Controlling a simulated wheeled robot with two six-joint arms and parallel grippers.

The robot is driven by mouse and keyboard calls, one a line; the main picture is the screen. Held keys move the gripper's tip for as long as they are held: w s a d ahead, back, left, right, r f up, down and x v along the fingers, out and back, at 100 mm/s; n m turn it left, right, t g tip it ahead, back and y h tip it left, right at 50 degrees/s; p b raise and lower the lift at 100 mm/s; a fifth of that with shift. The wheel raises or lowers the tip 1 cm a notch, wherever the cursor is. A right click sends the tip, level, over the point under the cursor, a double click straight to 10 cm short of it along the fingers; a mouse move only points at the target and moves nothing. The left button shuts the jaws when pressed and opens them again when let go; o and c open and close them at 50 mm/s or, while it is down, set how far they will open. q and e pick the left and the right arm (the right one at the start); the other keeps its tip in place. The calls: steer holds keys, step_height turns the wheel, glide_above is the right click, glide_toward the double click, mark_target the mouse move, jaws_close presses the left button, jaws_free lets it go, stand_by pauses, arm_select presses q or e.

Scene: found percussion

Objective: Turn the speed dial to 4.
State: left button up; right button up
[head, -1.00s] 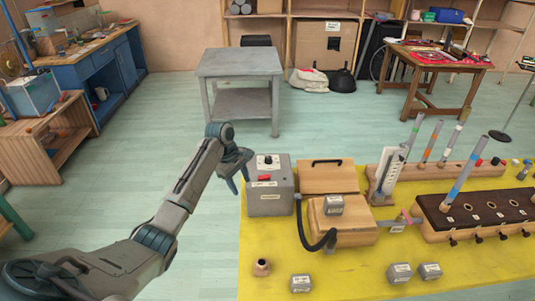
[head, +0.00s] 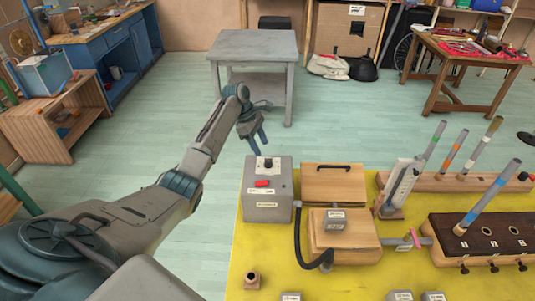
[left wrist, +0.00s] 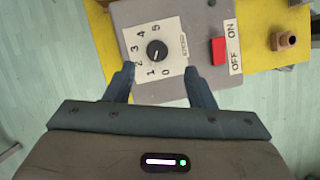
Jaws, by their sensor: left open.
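The speed dial is a small black knob (head: 267,163) on top of a grey box (head: 267,206). In the left wrist view the knob (left wrist: 157,51) sits on a white plate (left wrist: 177,35) numbered 0 to 5. A light pointer mark shows on the knob, but I cannot tell which number it points to. My left gripper (head: 260,148) is open and empty at the dial's far-left side in the head view. In the left wrist view its fingertips (left wrist: 159,69) lie either side of the plate's lower part, apart from the knob. My right gripper is not in view.
A red switch (left wrist: 218,50) marked OFF and ON sits beside the dial. A black hose (head: 299,240) runs close to the grey box. A wooden bellows-like box (head: 333,184) stands to the right on the yellow table top (head: 245,270). Floor lies open to the left.

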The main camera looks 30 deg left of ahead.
mark_target(268, 160)
arm_select(q)
steer(key=p+x, duration=0.1)
steer(key=x, duration=0.2)
steer(key=shift+d+f, duration=0.15)
steer(key=shift+d, duration=0.05)
steer(key=x, duration=0.3)
steer(key=shift+w+a, duration=0.15)
steer(key=shift+w, duration=0.15)
steer(key=shift+f, duration=0.2)
steer(key=shift+s, duration=0.1)
steer(key=shift+c, duration=0.2)
steer(key=c, duration=0.7)
steer(key=shift+c, duration=1.1)
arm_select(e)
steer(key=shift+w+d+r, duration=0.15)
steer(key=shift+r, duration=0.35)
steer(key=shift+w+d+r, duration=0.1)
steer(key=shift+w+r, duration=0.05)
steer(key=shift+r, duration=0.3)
